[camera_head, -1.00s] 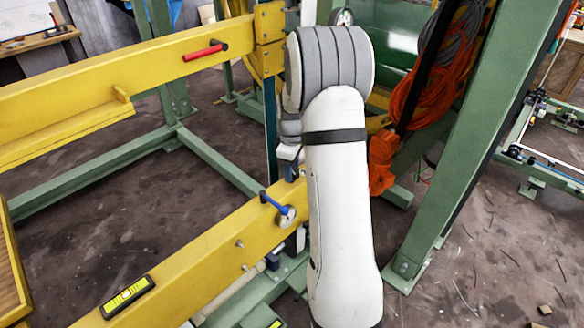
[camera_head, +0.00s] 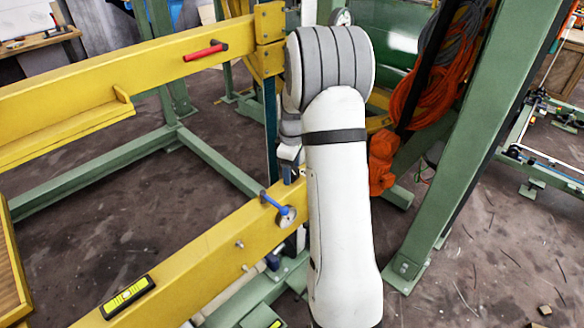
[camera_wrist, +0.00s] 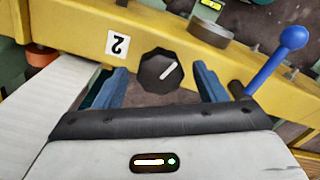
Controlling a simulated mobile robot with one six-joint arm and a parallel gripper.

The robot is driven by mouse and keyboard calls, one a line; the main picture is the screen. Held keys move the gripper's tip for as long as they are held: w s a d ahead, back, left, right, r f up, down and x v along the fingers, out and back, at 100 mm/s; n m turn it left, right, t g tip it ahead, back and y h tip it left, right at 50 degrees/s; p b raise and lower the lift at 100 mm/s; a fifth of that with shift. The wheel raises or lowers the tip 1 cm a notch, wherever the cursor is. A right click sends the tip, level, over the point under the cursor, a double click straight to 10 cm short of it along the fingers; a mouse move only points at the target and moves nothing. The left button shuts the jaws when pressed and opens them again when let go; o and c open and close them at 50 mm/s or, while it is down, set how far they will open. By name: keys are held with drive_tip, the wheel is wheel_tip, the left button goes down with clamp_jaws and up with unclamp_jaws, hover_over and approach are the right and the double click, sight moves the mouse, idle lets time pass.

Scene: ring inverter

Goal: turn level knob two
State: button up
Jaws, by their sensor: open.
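Level knob two (camera_wrist: 160,71) is a black, many-sided knob with a white pointer line, on the yellow beam in the wrist view. A white label with a "2" (camera_wrist: 117,44), upside down, is to its left. My gripper (camera_wrist: 160,88) is open, with one blue finger on each side of the knob. The knob lies between the fingers, with a gap visible on both sides. The pointer line slants toward the upper right. In the head view my white arm hides the knob and the gripper.
A blue-handled lever (camera_head: 276,203) stands on the lower yellow beam (camera_head: 205,262); it is right of my gripper in the wrist view (camera_wrist: 280,58). A yellow spirit level (camera_head: 127,297) lies on that beam. A red handle (camera_head: 205,51) is on the upper beam.

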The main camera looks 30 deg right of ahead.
sight(292, 170)
drive_tip(key=shift+r, duration=3.9)
drive_tip(key=shift+a+r, duration=0.1)
drive_tip(key=s+a+r+m+p, duration=0.2)
drive_tip(key=s+a+r+m, duration=0.1)
drive_tip(key=s+a+r, duration=0.4)
drive_tip(key=s+a+r+m+t+p, duration=0.1)
drive_tip(key=s+a+r+m, duration=0.1)
drive_tip(key=s, duration=0.7)
drive_tip(key=s+a+r+m+t+p, duration=0.1)
drive_tip(key=s+a+r+m+p, duration=0.1)
drive_tip(key=s+a+m, duration=0.2)
drive_tip(key=s+a, duration=0.3)
drive_tip(key=s, duration=0.3)
drive_tip(key=shift+t, duration=0.3)
drive_tip(key=shift+s, duration=0.1)
drive_tip(key=shift+c, duration=0.4)
